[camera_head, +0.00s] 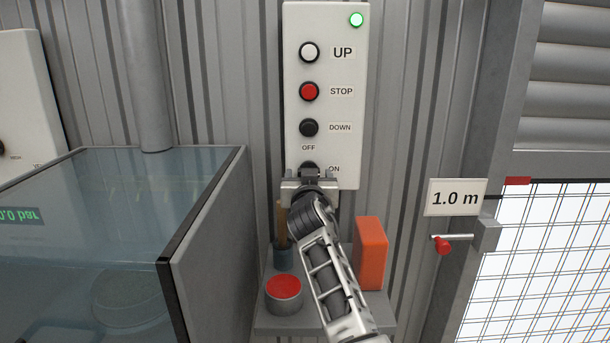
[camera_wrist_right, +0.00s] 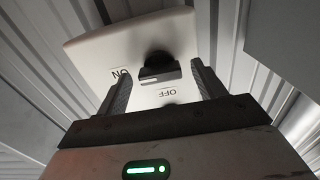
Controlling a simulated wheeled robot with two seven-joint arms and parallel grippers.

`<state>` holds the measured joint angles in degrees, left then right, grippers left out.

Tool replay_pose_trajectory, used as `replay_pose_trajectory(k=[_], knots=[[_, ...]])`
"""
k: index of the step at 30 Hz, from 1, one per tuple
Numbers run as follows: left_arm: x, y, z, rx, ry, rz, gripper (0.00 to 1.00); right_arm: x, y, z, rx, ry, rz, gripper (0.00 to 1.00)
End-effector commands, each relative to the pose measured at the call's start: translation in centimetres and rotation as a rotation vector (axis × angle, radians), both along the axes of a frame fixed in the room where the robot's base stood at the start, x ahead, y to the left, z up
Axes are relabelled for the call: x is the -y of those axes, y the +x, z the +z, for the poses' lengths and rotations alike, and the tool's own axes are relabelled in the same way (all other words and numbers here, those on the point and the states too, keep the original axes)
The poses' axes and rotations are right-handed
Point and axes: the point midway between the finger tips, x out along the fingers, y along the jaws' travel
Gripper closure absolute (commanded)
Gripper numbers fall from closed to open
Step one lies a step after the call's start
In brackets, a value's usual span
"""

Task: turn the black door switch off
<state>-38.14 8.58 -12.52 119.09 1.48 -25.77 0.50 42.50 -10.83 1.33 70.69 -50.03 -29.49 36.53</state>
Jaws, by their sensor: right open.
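The black door switch (camera_head: 308,166) is the lowest control on a white panel (camera_head: 348,100). OFF is printed above it and ON to its right. In the head view my right gripper hides its lower part. In the right wrist view the dark round knob (camera_wrist_right: 157,66) shows between the two fingers, with ON to the left and OFF below. I cannot tell which mark it points to. My right gripper (camera_head: 309,180) is open in front of the switch, and its fingers (camera_wrist_right: 161,76) lie either side of the knob without visible contact. My left gripper is out of view.
Above the switch are a black DOWN button (camera_head: 309,128), a red STOP button (camera_head: 309,91), a white UP button (camera_head: 309,52) and a lit green lamp (camera_head: 356,19). A shelf (camera_head: 265,325) below holds a red-topped tin (camera_head: 283,293) and an orange block (camera_head: 371,252). A glass-topped cabinet (camera_head: 110,210) stands left.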

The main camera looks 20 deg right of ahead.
Motion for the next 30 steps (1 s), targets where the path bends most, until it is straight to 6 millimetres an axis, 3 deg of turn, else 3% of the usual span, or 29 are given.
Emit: replay_pose_trajectory(k=[7, 12, 23, 30], knots=[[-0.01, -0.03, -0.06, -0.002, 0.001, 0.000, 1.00, 0.02, 0.02, 0.03, 0.001, 0.000, 0.000, 0.34], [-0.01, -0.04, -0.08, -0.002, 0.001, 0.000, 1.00, 0.00, 0.01, 0.03, 0.001, 0.000, 0.000, 0.76], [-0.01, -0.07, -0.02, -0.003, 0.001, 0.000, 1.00, 0.00, 0.00, 0.07, -0.011, -0.043, 0.000, 0.76], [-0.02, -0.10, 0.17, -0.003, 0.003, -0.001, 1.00, 0.01, 0.01, 0.11, -0.051, -0.180, 0.000, 0.76]])
